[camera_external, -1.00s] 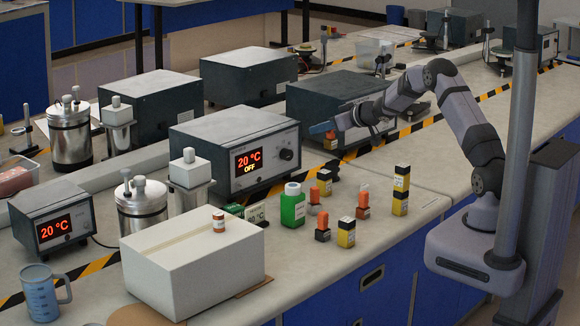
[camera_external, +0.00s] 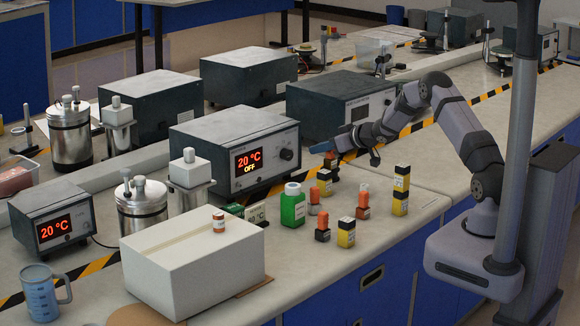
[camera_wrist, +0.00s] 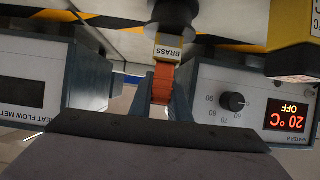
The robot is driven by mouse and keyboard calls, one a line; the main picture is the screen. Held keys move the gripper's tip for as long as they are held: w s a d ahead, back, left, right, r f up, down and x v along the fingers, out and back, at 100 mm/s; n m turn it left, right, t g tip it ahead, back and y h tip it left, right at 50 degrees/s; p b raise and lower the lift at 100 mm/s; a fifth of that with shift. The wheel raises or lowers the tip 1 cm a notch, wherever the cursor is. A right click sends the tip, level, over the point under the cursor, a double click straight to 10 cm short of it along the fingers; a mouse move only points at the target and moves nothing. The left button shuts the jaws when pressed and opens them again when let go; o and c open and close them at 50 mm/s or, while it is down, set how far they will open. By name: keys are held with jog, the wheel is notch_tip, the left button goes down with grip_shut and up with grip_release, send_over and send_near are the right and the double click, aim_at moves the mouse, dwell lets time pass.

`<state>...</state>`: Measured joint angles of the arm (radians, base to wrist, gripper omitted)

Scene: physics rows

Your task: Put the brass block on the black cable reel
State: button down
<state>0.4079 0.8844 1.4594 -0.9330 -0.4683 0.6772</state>
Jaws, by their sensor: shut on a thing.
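My gripper (camera_external: 328,149) is shut on the orange upper part of the brass block, and its blue fingers stand either side of it. In the wrist view the gripper (camera_wrist: 162,84) holds the block (camera_wrist: 168,46), whose pale label reads BRASS. A dark rounded thing (camera_wrist: 166,17) shows just beyond the block's lower end. It may be the black cable reel, but I cannot tell, nor whether the block touches it. In the external view the gripper hides part of the block, and no reel is clearly distinguishable near it.
Yellow-and-black blocks (camera_external: 346,232) and orange-topped blocks stand in front of the gripper. A green bottle (camera_external: 293,206) is to their left. A 20 °C instrument (camera_external: 236,150) stands left of the gripper, and another grey box (camera_external: 340,103) behind.

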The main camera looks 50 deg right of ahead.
jog(key=shift+f, duration=0.1)
jog(key=c, duration=1.7)
grip_release()
jog(key=shift+o, duration=0.2)
jog(key=shift+s, duration=0.1)
jog(key=shift+s+r, duration=0.2)
jog(key=shift+r, duration=0.1)
jog(key=b+v, duration=0.1)
jog(key=v, duration=1)
jog(key=shift+s, duration=0.2)
